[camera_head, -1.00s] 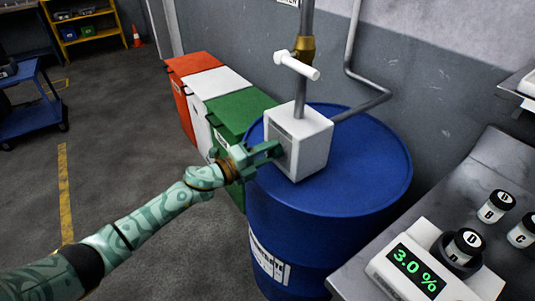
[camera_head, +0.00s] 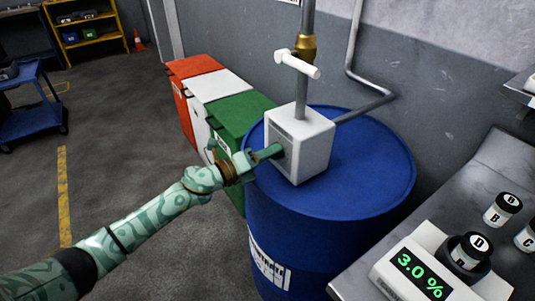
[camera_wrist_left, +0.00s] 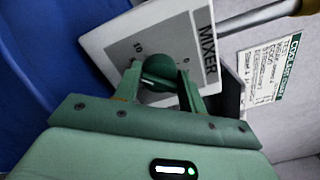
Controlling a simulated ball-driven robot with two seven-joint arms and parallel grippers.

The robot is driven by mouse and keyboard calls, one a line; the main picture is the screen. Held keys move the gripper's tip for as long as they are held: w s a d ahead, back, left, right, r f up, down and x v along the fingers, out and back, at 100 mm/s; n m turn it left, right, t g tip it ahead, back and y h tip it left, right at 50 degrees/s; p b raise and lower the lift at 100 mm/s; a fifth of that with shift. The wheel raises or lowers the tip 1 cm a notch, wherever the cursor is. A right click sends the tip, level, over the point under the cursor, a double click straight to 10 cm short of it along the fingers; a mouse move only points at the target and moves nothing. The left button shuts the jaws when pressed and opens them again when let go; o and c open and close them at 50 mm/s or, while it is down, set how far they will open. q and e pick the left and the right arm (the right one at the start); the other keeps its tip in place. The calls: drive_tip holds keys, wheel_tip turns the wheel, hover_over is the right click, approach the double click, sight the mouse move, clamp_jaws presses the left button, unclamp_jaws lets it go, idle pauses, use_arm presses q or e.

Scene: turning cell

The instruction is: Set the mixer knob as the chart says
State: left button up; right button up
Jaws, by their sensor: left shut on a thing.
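The mixer is a white box (camera_head: 300,140) on top of the blue drum. Its grey dial plate, with a "10" mark and the word MIXER, shows in the left wrist view (camera_wrist_left: 178,35). My left gripper (camera_head: 273,152) is at the box's left face, shut on the dark green mixer knob (camera_wrist_left: 160,72). My right gripper is not in view.
The blue drum (camera_head: 355,180) stands beside green, white and red bins. At the right, a grey bench (camera_head: 375,245) holds a white meter (camera_head: 395,275) reading 3.0 %, with jar D (camera_head: 472,250) in it and jar B (camera_head: 503,209) behind. A pipe with a white-handled valve rises from the mixer.

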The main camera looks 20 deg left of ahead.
use_arm(q)
drive_tip(key=shift+s+f, duration=0.1)
drive_tip(key=shift+f, duration=0.1)
drive_tip(key=o, duration=1)
drive_tip(key=shift+c, duration=0.2)
drive_tip(key=shift+r, duration=0.1)
drive_tip(key=v, duration=1.6)
drive_tip(key=shift+p, duration=0.45)
drive_tip(key=shift+a, duration=0.15)
